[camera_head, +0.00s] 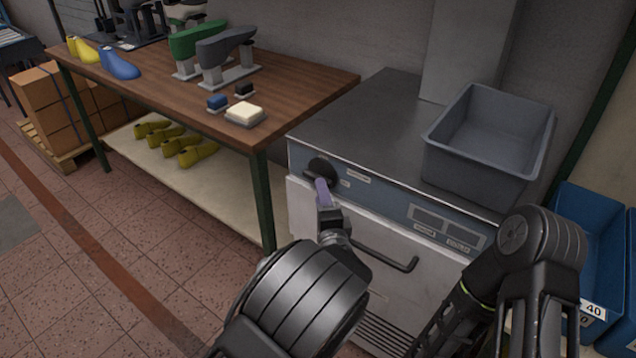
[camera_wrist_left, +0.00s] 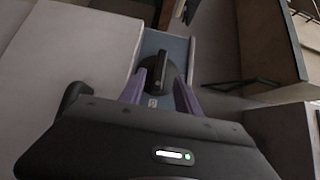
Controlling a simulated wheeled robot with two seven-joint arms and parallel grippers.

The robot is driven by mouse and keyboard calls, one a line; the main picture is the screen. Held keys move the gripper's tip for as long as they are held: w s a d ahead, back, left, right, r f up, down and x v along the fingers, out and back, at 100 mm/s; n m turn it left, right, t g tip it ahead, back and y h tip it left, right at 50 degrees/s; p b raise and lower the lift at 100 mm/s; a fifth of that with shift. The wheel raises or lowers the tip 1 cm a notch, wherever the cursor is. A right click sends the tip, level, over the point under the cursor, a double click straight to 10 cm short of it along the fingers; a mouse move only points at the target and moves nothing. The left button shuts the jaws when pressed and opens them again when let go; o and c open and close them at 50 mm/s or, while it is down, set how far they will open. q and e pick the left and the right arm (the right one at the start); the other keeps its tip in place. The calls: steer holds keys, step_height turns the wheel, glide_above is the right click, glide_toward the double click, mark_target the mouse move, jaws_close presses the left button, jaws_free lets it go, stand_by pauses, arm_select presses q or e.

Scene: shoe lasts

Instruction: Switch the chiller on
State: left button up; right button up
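The chiller is the low white cabinet with a steel top and a blue-grey front strip (camera_head: 380,188). A black rotary knob (camera_head: 318,167) sits at the left end of that strip. In the left wrist view the knob (camera_wrist_left: 163,72) has a raised bar grip. My left gripper (camera_head: 324,192) is right at the knob, its purple fingers pointing at it. In the left wrist view the fingers (camera_wrist_left: 160,88) stand apart, one to each side of the knob's lower part; contact cannot be told. My right arm shows at the lower right, with its gripper out of view.
A grey bin (camera_head: 490,150) stands on the chiller's top. The chiller's door has a dark handle (camera_head: 385,252). A wooden table (camera_head: 300,82) with shoe lasts stands to the left. Blue bins (camera_head: 590,235) are at the right. The tiled floor at the left is clear.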

arm_select(q)
steer(key=w, duration=0.5)
steer(key=shift+a, duration=0.4)
jaws_close()
